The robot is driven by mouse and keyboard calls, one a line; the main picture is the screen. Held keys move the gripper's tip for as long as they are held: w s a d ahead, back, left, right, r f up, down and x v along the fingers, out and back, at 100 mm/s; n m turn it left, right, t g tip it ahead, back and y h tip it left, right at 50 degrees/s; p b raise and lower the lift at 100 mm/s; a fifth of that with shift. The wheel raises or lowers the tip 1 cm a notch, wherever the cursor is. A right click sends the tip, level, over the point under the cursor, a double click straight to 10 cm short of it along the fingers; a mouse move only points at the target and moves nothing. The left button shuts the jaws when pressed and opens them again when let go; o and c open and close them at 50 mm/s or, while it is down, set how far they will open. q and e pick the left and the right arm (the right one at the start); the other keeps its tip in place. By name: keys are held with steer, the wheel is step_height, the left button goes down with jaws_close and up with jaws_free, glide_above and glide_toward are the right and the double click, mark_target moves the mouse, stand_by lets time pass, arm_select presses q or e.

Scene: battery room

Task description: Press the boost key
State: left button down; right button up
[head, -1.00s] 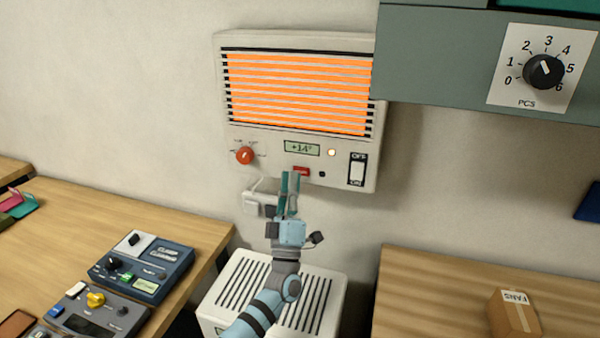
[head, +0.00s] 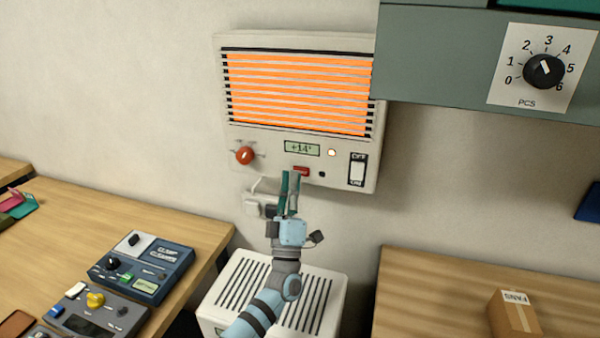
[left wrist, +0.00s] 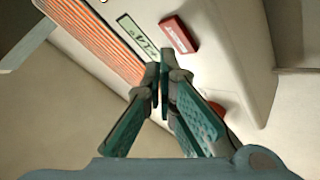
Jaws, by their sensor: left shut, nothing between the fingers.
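The boost key is likely the red key (head: 301,171) on the heater's lower panel, below the small display (head: 302,149) reading +14°; its lettering is too small to read. The red key also shows in the left wrist view (left wrist: 179,34). My left gripper (head: 291,175) is shut and empty, its fingertips just below and left of the red key in the head view. In the left wrist view the fingertips (left wrist: 160,70) are close to the panel, apart from the key in the picture; I cannot tell whether they touch the panel. My right gripper is not in view.
The wall heater (head: 228,105) has glowing orange slats, a red knob (head: 245,155), a lit lamp (head: 332,153) and a white rocker switch (head: 357,170). A white vented box (head: 330,285) stands below. A grey cabinet (head: 440,60) overhangs at right. Desks flank the box.

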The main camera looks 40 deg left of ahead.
arm_select(q)
steer(key=shift+w+a, duration=0.15)
steer(key=shift+w, duration=0.25)
steer(key=shift+w+a+b, duration=0.1)
steer(key=shift+w+b, duration=0.2)
steer(key=shift+b, duration=0.2)
stand_by(0.4)
steer(key=shift+s+d+p, duration=0.25)
steer(key=shift+s+p, duration=0.35)
steer(key=shift+s, duration=0.15)
steer(key=s+p, duration=0.1)
steer(key=s+d+p, duration=0.1)
steer(key=s, duration=0.1)
steer(key=s+p, duration=0.1)
steer(key=shift+s+d, duration=0.35)
